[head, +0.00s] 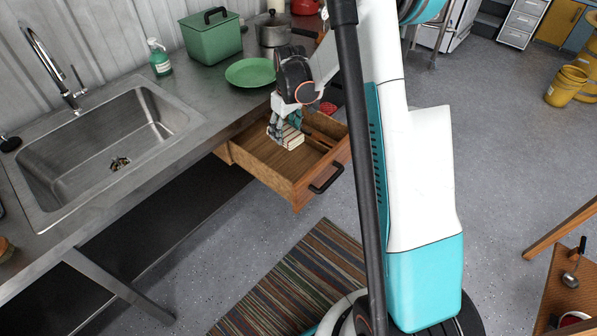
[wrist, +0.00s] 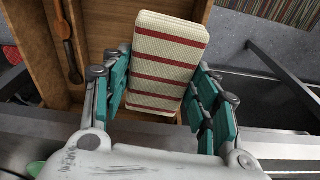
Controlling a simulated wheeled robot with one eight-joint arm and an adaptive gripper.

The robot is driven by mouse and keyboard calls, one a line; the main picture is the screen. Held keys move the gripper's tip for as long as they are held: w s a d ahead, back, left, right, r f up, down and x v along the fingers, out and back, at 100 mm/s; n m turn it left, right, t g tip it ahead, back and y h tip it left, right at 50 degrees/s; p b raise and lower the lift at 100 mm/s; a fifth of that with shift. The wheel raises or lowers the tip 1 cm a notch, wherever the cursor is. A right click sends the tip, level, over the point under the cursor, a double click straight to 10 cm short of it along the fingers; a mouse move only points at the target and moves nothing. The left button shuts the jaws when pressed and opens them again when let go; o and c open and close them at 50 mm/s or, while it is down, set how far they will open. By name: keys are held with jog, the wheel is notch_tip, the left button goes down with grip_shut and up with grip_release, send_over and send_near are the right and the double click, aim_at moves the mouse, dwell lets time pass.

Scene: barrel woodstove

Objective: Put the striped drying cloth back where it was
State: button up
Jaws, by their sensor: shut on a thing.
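The striped drying cloth (wrist: 168,62) is a folded cream block with red stripes. It shows in the wrist view between the teal finger pads, and the head view shows it as a small pale block (head: 292,138). My gripper (wrist: 160,80) is shut on it. In the head view my gripper (head: 284,126) points down over the open wooden drawer (head: 302,194), with the cloth at or just above its inside. I cannot tell whether the cloth touches the drawer floor. The drawer also shows in the wrist view (wrist: 35,50).
Wooden utensils (wrist: 68,45) lie along one side of the drawer. On the counter stand a green plate (head: 250,72), a green bin (head: 210,40), a soap bottle (head: 160,58) and a metal pot (head: 274,30). A sink (head: 110,130) is at left. A striped rug (head: 300,280) lies on the floor.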

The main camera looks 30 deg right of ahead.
jog(key=n, duration=0.1)
send_over(297, 168)
notch_tip(297, 168, down, 15)
jog(key=b, duration=0.5)
jog(key=shift+s+d, duration=0.1)
jog(key=shift+d, duration=0.05)
jog(key=shift+f+b, duration=1.05)
jog(key=shift+f, duration=1.65)
jog(key=shift+f, duration=0.15)
jog(key=o, duration=1)
jog(key=shift+c, duration=0.2)
notch_tip(297, 168, up, 12)
jog(key=s+p, duration=0.1)
jog(key=p, duration=0.3)
jog(key=shift+s+d, duration=0.2)
jog(key=shift+d, duration=0.05)
